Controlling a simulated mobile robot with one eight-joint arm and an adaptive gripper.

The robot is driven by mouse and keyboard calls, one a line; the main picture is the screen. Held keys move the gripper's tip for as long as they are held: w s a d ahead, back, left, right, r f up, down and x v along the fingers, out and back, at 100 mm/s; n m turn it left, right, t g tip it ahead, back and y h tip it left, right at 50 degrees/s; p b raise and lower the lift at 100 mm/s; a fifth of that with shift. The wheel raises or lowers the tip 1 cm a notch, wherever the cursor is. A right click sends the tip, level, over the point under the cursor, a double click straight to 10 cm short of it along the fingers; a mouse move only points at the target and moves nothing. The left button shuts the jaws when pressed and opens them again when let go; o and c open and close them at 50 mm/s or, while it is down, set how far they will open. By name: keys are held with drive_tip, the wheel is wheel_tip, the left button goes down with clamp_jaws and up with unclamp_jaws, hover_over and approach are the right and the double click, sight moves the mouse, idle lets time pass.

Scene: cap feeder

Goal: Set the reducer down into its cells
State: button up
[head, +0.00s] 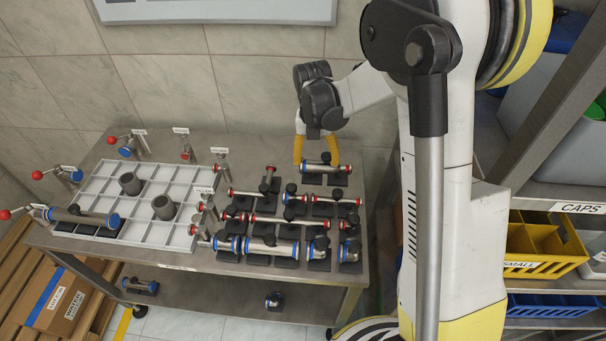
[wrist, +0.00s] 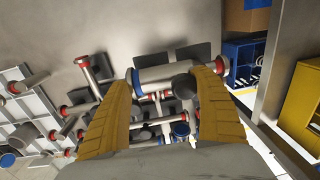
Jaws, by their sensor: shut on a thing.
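My gripper (head: 315,152) has yellow fingers and points down over the back right of the table. It is shut on a grey pipe piece, which I take for the reducer (head: 320,168). In the wrist view the reducer (wrist: 160,75) lies crosswise between the fingers, with a blue ring at its left end. Its right end is partly hidden by a finger. Whether it touches the holders below is hard to tell. The white tray with square cells (head: 95,183) is on the left of the table. Two grey upright cylinders (head: 131,183) and (head: 163,207) stand in it.
Several pipe pieces with red and blue rings (head: 265,220) lie on black holders right of the tray. Dark holder pads (wrist: 193,52) show bare beyond the reducer. Red-handled valves (head: 70,173) stand around the tray. A shelf with a yellow bin (head: 535,245) is at right.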

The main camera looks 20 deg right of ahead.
sight(302, 161)
drive_tip(key=w+a+f+b, duration=0.1)
drive_tip(key=w+a+f, duration=0.2)
drive_tip(key=shift+w, duration=0.15)
drive_tip(key=shift+f+b, duration=0.9)
drive_tip(key=shift+f, duration=0.95)
drive_tip(key=shift+f, duration=0.25)
drive_tip(key=o, duration=1.4)
drive_tip(key=shift+r, duration=0.1)
drive_tip(key=shift+o, duration=0.2)
drive_tip(key=shift+r, duration=0.1)
